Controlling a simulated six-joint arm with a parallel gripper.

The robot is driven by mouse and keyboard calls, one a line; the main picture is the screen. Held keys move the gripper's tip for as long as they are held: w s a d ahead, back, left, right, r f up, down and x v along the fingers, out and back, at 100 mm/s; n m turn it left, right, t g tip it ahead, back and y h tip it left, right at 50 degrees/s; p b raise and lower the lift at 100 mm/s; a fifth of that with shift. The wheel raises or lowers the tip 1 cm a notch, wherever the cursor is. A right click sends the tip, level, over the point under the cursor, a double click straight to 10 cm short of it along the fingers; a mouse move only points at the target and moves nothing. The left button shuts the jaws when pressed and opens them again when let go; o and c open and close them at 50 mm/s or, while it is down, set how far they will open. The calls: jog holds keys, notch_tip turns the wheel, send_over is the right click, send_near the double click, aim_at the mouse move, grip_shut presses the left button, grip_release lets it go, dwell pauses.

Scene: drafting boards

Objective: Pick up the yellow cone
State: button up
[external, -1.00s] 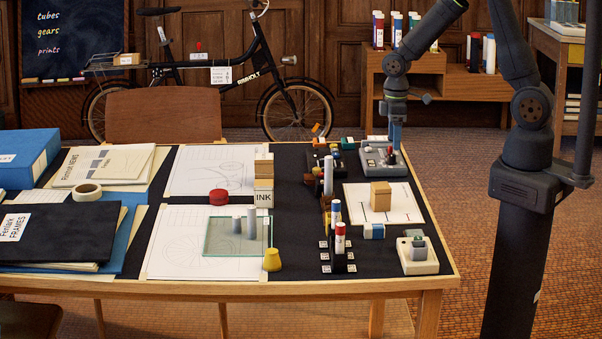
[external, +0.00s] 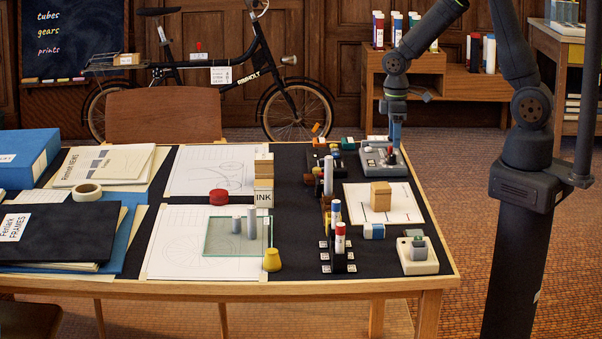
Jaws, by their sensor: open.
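The yellow cone (external: 272,260) stands upright with a cut-off top on the dark mat, near the table's front edge. It is just right of the glass plate's front right corner. My gripper (external: 394,150) is far from it, at the back right of the table, pointing down over a grey device (external: 380,158). The gripper is open, though its fingers are small and partly hard to make out here. I cannot tell whether it touches the device.
A glass plate (external: 215,247) bears grey cylinders (external: 251,222). A rack with a red-capped tube (external: 340,238) stands right of the cone. A red round piece (external: 219,196) and an INK block (external: 263,197) lie behind. Bare mat lies between cone and rack.

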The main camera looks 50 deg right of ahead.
notch_tip(320, 180, up, 12)
jog(key=f, duration=0.1)
jog(key=w+a+r+t, duration=0.1)
jog(key=w+a, duration=0.1)
jog(key=a, duration=0.7)
jog(key=w+a+r, duration=0.1)
jog(key=w+a, duration=0.1)
jog(key=a, duration=0.7)
jog(key=t+y, duration=0.1)
jog(key=y, duration=0.2)
send_over(274, 250)
jog(key=s+d, duration=0.1)
jog(key=shift+n, duration=0.4)
jog(key=f, duration=1.7)
jog(key=shift+s+d, duration=0.1)
jog(key=shift+s, duration=0.1)
jog(key=shift+x, duration=3.05)
jog(key=shift+w+d, duration=0.15)
